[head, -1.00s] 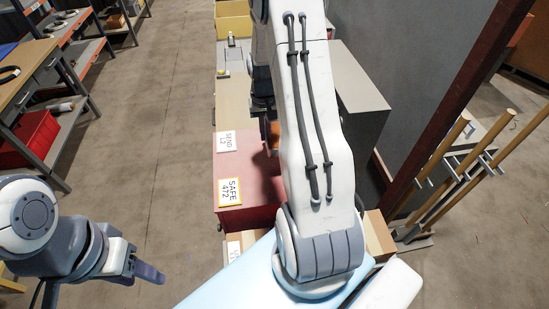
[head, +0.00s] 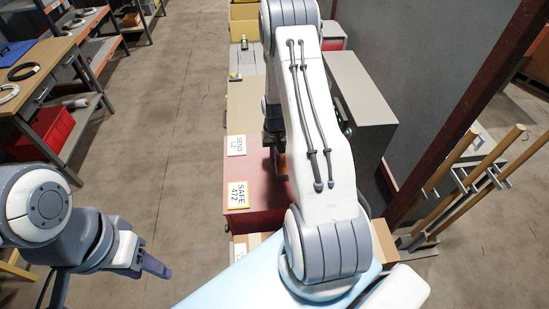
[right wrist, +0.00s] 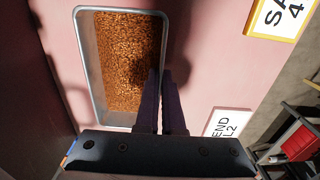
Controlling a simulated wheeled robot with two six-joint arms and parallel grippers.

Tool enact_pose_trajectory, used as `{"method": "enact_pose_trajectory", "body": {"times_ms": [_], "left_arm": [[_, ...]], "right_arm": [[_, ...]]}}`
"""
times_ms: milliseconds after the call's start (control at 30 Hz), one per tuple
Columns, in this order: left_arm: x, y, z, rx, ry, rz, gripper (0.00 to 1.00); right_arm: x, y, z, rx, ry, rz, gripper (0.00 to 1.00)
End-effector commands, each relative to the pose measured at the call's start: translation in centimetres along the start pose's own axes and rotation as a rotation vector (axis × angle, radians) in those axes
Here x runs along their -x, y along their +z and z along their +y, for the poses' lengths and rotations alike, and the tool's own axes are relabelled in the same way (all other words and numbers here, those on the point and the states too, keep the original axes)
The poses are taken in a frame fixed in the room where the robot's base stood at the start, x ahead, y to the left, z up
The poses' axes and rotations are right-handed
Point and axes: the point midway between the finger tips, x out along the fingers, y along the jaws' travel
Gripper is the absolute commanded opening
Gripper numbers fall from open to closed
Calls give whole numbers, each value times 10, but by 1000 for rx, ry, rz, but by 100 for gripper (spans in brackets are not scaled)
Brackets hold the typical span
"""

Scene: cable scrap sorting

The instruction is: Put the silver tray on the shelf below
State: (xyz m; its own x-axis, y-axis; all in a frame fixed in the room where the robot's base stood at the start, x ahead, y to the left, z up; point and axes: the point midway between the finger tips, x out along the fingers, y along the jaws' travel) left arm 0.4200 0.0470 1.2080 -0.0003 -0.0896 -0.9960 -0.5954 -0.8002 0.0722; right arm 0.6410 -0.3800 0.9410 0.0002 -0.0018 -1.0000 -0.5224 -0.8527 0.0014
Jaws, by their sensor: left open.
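The silver tray (right wrist: 85,60) is a rectangular metal pan holding copper-coloured granules (right wrist: 122,60). In the right wrist view it is over the dull red top. Whether it touches that top is unclear. My right gripper (right wrist: 162,75) has its two dark fingers close together on either side of the tray's right wall, shut on it. In the head view my right arm hides the gripper and most of the tray; a bit of orange-brown (head: 283,165) shows beside the arm. My left gripper (head: 158,268) is open and empty over the floor at lower left. The shelf below is not clearly visible.
The dull red top (head: 255,180) carries a SAFE 472 sign (head: 237,195) and a SEND L2 sign (head: 236,146). A grey cabinet (head: 365,90) and wooden poles (head: 480,170) stand at right. A workbench (head: 35,65) is at left. The floor between is clear.

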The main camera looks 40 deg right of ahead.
Motion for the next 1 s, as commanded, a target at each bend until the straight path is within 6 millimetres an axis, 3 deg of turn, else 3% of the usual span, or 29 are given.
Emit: {"method": "enact_pose_trajectory", "body": {"times_ms": [67, 167, 200, 633, 1000], "left_arm": [[-3, 0, 0, 0, 0, 0, 50], [-2, 0, 0, 1, 0, 0, 50], [-2, 0, 0, 1, 0, 0, 50], [-3, 0, 0, 0, 0, 0, 50], [-27, 2, -2, 5, 0, 0, 50]], "right_arm": [[-3, 0, 0, 0, 0, 0, 0], [-3, 0, 0, 0, 0, -1, 32], [-3, 0, 0, 0, 0, -1, 35], [6, -1, 0, 0, 0, 2, 35], [73, -1, 0, 0, 0, 5, 35]]}}
